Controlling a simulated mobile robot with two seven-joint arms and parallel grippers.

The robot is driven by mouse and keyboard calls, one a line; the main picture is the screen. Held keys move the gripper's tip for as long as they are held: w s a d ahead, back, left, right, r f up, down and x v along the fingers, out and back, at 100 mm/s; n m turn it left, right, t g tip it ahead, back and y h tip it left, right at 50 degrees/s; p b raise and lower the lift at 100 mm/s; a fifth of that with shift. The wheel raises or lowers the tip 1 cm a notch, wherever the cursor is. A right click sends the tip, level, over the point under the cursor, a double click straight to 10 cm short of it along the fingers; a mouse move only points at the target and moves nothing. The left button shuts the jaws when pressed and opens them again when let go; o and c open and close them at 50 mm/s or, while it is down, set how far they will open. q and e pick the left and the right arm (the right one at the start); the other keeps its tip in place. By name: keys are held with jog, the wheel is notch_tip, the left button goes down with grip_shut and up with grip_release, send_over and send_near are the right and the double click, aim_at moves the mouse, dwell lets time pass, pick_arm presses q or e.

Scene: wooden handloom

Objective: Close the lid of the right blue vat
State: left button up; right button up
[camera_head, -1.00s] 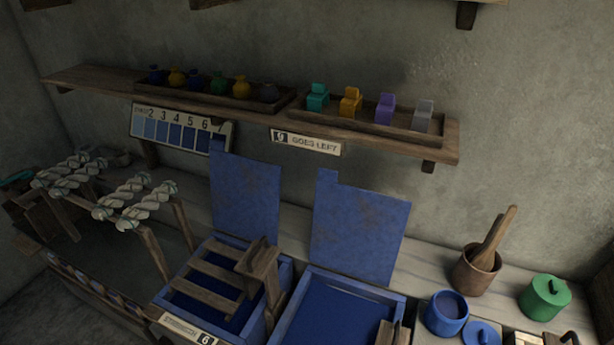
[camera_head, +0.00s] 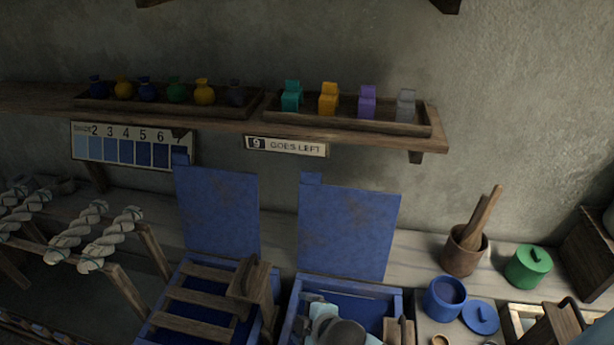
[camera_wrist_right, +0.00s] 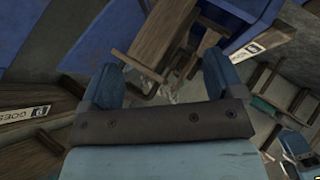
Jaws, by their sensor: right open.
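The right blue vat (camera_head: 398,303) stands low in the middle of the head view. Its blue lid (camera_head: 348,233) stands upright at the back of the vat, so the vat is open. My right gripper (camera_head: 335,325) is over the vat's opening, in front of the lid and apart from it, and hides part of the inside. In the right wrist view, the gripper's blue fingers (camera_wrist_right: 160,85) are spread with nothing held between them. A teal part (camera_wrist_right: 297,150) at the lower right of that view may be my left gripper; its jaws are unclear.
The left blue vat's lid (camera_head: 218,213) also stands upright, with a slatted wooden rack (camera_head: 205,298) over that vat. A shelf (camera_head: 435,130) crosses the wall above. A blue pot (camera_head: 445,298), mortar (camera_head: 462,255) and green pot (camera_head: 528,265) stand to the right.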

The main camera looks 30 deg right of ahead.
jog(key=w+d+r+n+h, duration=0.1)
jog(key=w+r+n+h, duration=0.1)
jog(key=w+r+n, duration=0.3)
jog(key=n+h+b, duration=0.3)
jog(key=n+h, duration=0.6)
jog(key=n, duration=0.1)
send_near(311, 176)
jog(key=shift+y, duration=0.3)
jog(key=x, duration=0.5)
jog(key=p+x, duration=0.1)
jog(key=x, duration=0.4)
jog(key=shift+w+d+r, duration=0.1)
jog(key=shift+w+d, duration=0.1)
jog(key=shift+d, duration=0.1)
